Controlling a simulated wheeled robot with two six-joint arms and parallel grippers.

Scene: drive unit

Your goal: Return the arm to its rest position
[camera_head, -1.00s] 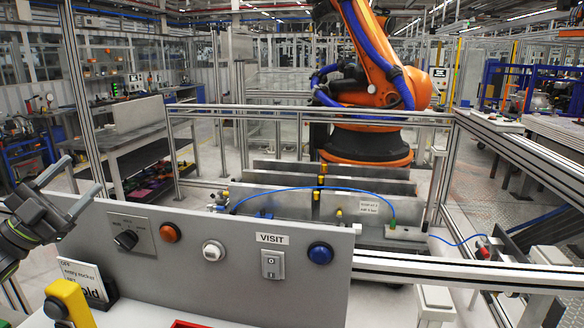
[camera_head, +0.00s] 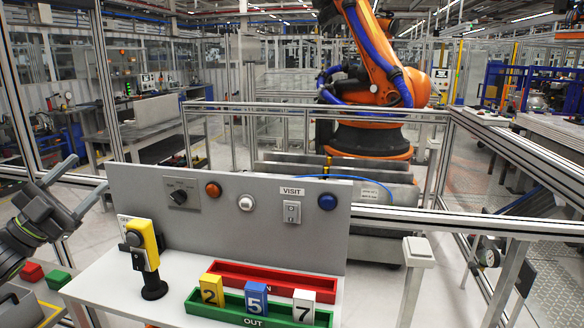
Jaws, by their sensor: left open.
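My left gripper (camera_head: 88,173) is at the left edge of the head view, pointing up and to the right. Its two dark fingers are spread apart with nothing between them. It is in front of the left end of the grey control panel (camera_head: 240,235), apart from its controls. The arm behind it leaves the picture at the left. My right gripper is not in view.
A yellow pendant (camera_head: 143,240) on a black stand, a red tray (camera_head: 275,279) and a green tray (camera_head: 225,311) with numbered tags 2, 5 and 7 are on the white table (camera_head: 112,287). An orange robot (camera_head: 372,90) stands behind a rail fence.

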